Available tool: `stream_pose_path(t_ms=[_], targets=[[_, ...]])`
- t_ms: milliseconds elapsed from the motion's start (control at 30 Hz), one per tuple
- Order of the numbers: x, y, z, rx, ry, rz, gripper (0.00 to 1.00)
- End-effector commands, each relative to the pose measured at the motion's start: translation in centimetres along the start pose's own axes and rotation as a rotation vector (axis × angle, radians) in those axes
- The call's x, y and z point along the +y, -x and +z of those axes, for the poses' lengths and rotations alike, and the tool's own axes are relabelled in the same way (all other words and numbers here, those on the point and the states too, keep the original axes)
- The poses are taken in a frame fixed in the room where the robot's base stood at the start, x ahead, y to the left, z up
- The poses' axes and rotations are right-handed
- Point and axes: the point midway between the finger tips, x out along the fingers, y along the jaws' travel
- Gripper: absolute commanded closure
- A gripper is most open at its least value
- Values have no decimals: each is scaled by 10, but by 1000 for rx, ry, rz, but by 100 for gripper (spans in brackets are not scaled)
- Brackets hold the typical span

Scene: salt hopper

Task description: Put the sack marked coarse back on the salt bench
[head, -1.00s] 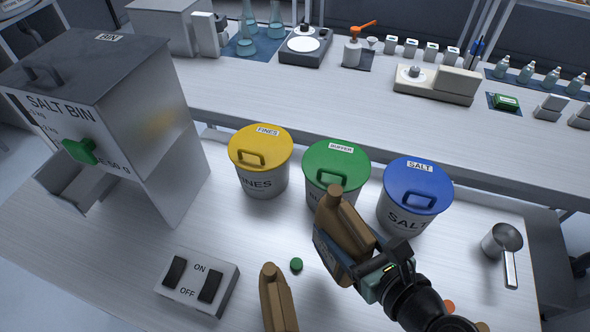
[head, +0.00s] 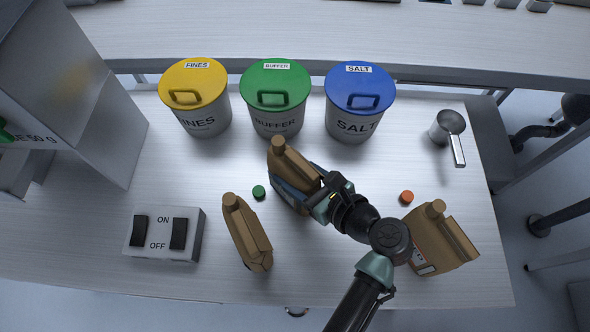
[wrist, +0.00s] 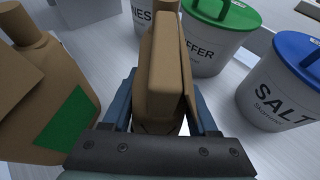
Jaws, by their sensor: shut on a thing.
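My gripper (head: 318,194) is shut on a brown sack (head: 294,168) with a narrow neck. The held sack stands between the blue fingers in the wrist view (wrist: 165,75). I cannot tell whether its base touches the salt bench (head: 330,270). A second brown sack (head: 247,232) is to the left of my gripper; in the wrist view it shows a green label (wrist: 66,118). A third brown sack (head: 443,238) is at the right, partly behind my arm, with a pale and orange label. No word "coarse" is readable on any sack.
Yellow FINES (head: 196,105), green BUFFER (head: 276,115) and blue SALT (head: 352,118) tubs line the bench's back. An ON/OFF switch box (head: 164,234), a green cap (head: 259,192), an orange cap (head: 407,196) and a metal scoop (head: 450,130) lie around. The salt bin (head: 105,130) is left.

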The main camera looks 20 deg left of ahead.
Motion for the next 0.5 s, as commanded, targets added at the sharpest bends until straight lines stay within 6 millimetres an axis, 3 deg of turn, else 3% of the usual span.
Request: stream_pose_path(t_ms=[133, 167, 300, 500], targets=[[0, -1, -2, 0, -1, 0, 100], [0, -1, -2, 0, -1, 0, 39], [0, -1, -2, 0, 0, 0, 14], [0, -1, -2, 0, 0, 0, 11]])
